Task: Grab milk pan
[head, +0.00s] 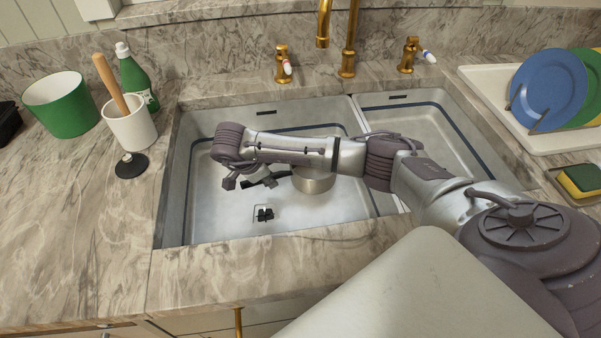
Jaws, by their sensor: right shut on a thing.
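The milk pan (314,184) is a small silver pan in the left basin of the sink. Its upper part is hidden behind my right forearm. A dark handle reaches from it to the left. My right gripper (248,182) is down in the left basin, to the left of the pan's body, and is shut on the dark handle. The fingertips are small and partly hidden by the wrist. My left gripper is not in view.
The double sink (185,200) has a divider right of the pan. A brass tap (347,50) stands behind it. A green pot (60,105), a white cup (130,128) and a green bottle (136,80) stand left. A dish rack (500,110) with plates stands right.

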